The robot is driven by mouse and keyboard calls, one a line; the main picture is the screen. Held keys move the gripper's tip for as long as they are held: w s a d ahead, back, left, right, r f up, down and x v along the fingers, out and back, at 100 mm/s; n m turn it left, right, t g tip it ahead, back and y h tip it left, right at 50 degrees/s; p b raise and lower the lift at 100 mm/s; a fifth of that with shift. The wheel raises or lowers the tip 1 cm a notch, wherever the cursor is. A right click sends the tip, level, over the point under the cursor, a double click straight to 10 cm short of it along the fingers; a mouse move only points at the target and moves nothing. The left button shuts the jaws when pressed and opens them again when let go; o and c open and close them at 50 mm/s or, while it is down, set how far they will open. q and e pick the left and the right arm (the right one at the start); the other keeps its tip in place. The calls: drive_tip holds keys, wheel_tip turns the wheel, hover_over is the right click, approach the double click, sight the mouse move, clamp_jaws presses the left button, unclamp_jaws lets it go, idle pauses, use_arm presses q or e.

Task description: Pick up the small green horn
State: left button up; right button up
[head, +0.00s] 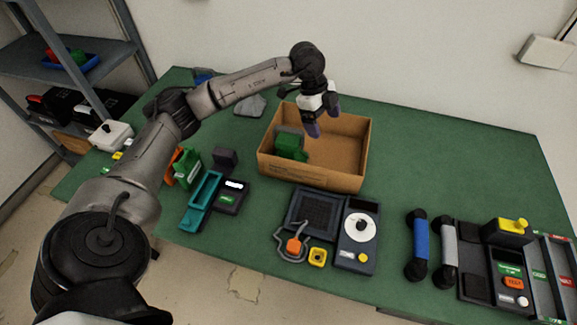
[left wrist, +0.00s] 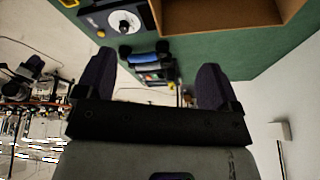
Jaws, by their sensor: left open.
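A green object (head: 290,146), likely the small green horn, lies in the left part of an open cardboard box (head: 308,178); its exact shape is hard to make out. A dark grey piece sits behind it in the box. My left gripper (head: 322,119) is above the box, right of and higher than the green object, with its dark purple fingers pointing down. In the left wrist view the gripper (left wrist: 155,85) has its fingers wide apart with nothing between them. That view shows the box's edge but not the green object. My right gripper is in neither view.
The green table (head: 430,150) is clear right of the box. A dial phone (head: 356,238) and a dark grille unit (head: 315,212) stand in front of it. Handsets (head: 420,245) and panels lie at right. A teal cradle (head: 202,200) and a green-and-orange unit stand left, near my arm.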

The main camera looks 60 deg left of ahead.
sight(289, 129)
use_arm(q)
drive_tip(key=s+a+n+g+y+b, duration=0.2)
drive_tip(key=s+a+n+y+b, duration=0.15)
drive_tip(key=a, duration=0.65)
drive_tip(key=shift+n, duration=0.55)
drive_tip(key=f, duration=0.4)
drive_tip(key=s+f, duration=0.1)
drive_tip(key=shift+a+f+b, duration=0.3)
drive_tip(key=shift+a+f, duration=0.05)
drive_tip(key=shift+f, duration=0.05)
drive_tip(key=shift+w+f, duration=0.1)
drive_tip(key=shift+f, duration=0.95)
wheel_tip(289, 129, down, 5)
drive_tip(key=shift+r+b, duration=0.15)
drive_tip(key=shift+b, duration=0.75)
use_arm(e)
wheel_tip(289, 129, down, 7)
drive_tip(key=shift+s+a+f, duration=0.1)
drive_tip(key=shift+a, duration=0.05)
use_arm(q)
drive_tip(key=shift+f, duration=0.2)
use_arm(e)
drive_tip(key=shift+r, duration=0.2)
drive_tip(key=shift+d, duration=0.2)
use_arm(q)
drive_tip(key=shift+c, duration=0.5)
